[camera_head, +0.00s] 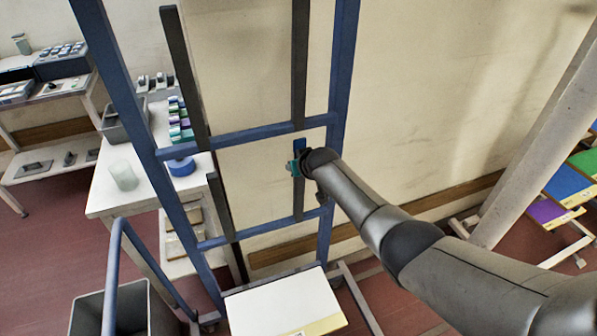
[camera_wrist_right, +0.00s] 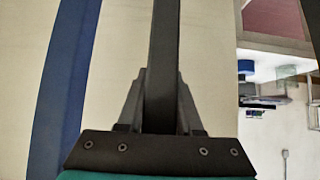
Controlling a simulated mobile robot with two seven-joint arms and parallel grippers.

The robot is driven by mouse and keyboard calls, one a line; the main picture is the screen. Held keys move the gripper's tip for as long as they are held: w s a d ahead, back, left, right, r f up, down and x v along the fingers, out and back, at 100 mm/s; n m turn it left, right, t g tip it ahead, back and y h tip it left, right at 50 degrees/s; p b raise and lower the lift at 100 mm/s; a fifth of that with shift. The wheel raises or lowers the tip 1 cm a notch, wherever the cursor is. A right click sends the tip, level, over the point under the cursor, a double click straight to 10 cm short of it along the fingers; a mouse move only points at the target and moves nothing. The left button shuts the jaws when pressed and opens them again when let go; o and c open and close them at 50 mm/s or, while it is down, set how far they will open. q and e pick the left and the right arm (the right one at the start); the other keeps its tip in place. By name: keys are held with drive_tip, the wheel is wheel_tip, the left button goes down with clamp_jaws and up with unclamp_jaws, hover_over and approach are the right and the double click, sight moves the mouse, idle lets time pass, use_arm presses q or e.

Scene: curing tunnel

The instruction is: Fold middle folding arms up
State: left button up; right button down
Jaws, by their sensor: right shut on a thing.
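A blue rack frame (camera_head: 340,75) stands in front of me with blue crossbars (camera_head: 250,136). Two long dark grey bars run roughly upright along it, a left bar (camera_head: 188,85) and a right bar (camera_head: 300,60); I cannot tell exactly which parts are the middle folding arms. My right gripper (camera_head: 297,168) is at the right bar, just below the upper crossbar. In the right wrist view, the gripper's two fingers (camera_wrist_right: 160,112) are shut on the dark bar (camera_wrist_right: 163,50), one on each side. My left gripper is out of view.
A white panel (camera_head: 285,303) lies low at the rack's front. A white table (camera_head: 105,185) with a translucent cup (camera_head: 123,176) and blue tape roll (camera_head: 181,166) stands left. A grey bin (camera_head: 90,315) is lower left. A pale post (camera_head: 535,150) stands right.

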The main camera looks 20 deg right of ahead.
idle(0.4)
drive_tip(key=c, duration=1)
unclamp_jaws()
drive_tip(key=o, duration=0.3)
drive_tip(key=shift+w, duration=0.25)
drive_tip(key=shift+o, duration=0.7)
drive_tip(key=shift+s, duration=0.1)
drive_tip(key=shift+r, duration=0.1)
drive_tip(key=shift+s+r+p, duration=0.4)
drive_tip(key=shift+s+p, duration=0.1)
drive_tip(key=shift+p, duration=0.05)
drive_tip(key=a+p+v, duration=0.1)
drive_tip(key=p+v, duration=0.2)
drive_tip(key=v, duration=1.1)
drive_tip(key=shift+d, duration=0.5)
